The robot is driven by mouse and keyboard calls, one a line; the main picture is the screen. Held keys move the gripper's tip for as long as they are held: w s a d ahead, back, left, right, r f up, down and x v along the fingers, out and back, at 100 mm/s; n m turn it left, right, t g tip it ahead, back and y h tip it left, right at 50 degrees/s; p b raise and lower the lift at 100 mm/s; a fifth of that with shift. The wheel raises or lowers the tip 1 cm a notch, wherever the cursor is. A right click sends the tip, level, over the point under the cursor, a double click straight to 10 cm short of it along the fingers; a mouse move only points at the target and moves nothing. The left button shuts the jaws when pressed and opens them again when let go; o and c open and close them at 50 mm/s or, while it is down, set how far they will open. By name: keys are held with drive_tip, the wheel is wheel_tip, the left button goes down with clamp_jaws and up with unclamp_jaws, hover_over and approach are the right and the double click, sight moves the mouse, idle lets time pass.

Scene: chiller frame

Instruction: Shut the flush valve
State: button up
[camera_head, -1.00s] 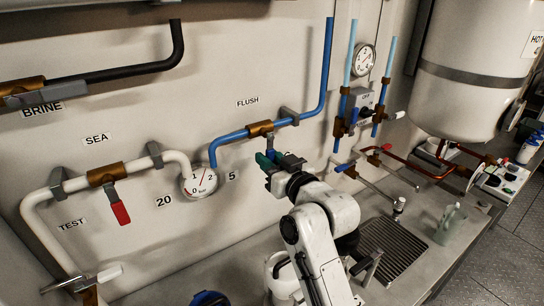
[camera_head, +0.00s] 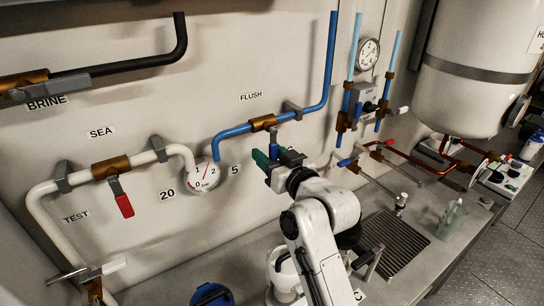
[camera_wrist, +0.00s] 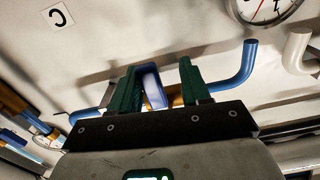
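The flush valve has a brass body (camera_head: 263,123) on the blue pipe under the FLUSH label. Its blue handle (camera_head: 274,143) hangs down from the body, across the line of the pipe. My gripper (camera_head: 274,157) is at the lower part of the handle, with its green fingers apart. In the wrist view, the blue handle (camera_wrist: 153,88) stands between the two fingers of my gripper (camera_wrist: 158,88). It is close to the left finger, and a gap shows toward the right finger. Whether the left finger touches it I cannot tell.
A gauge (camera_head: 202,177) hangs left of my gripper. The sea valve's red handle (camera_head: 121,198) hangs down farther left. A blue-lidded container (camera_head: 212,296) and a white jug (camera_head: 284,270) stand below. The sink drainboard (camera_head: 388,244) lies to the right.

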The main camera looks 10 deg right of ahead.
drive_tip(key=shift+s+d, duration=0.3)
drive_tip(key=shift+s, duration=0.25)
drive_tip(key=b+v, duration=0.2)
drive_tip(key=v, duration=0.7)
drive_tip(key=shift+s, duration=0.3)
